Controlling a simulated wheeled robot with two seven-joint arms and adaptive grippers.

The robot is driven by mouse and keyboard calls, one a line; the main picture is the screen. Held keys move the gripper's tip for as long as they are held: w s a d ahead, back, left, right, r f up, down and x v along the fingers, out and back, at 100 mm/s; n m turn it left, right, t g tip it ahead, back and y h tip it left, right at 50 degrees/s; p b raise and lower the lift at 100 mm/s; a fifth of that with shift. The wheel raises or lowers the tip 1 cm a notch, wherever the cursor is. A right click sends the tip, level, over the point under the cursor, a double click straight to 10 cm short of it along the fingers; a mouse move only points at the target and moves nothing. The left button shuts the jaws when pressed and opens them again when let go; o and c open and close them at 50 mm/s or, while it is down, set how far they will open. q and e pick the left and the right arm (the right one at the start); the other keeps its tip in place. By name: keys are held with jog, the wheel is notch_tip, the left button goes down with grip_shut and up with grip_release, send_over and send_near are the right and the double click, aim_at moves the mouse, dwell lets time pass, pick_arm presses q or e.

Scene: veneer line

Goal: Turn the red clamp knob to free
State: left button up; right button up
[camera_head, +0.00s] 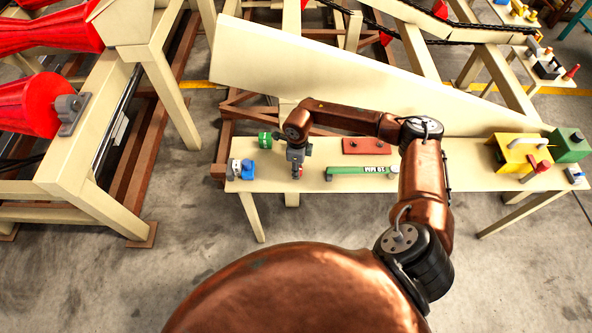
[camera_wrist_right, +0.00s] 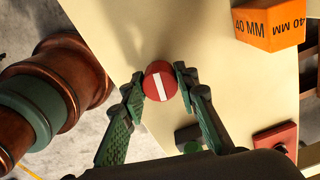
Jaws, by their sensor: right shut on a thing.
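The red clamp knob (camera_wrist_right: 160,81), round with a white stripe across its face, sits between the fingertips of my right gripper in the right wrist view. The stripe runs aslant in that picture. My right gripper (camera_wrist_right: 158,84) has green ribbed pads and is shut on the knob, one finger on each side. In the head view my right gripper (camera_head: 296,172) points down at the left part of the cream bench (camera_head: 285,186). The knob is mostly hidden there behind the gripper. My left gripper is not in view.
An orange 40 MM block (camera_wrist_right: 268,25) shows in the wrist view. A yellow box (camera_head: 512,153) stands far right.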

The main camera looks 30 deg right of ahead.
jog(key=shift+n+b, duration=0.55)
jog(key=shift+n, duration=0.55)
jog(key=shift+w+d, duration=0.1)
jog(key=o, duration=1.1)
jog(key=shift+o, duration=0.2)
notch_tip(320, 180, up, 12)
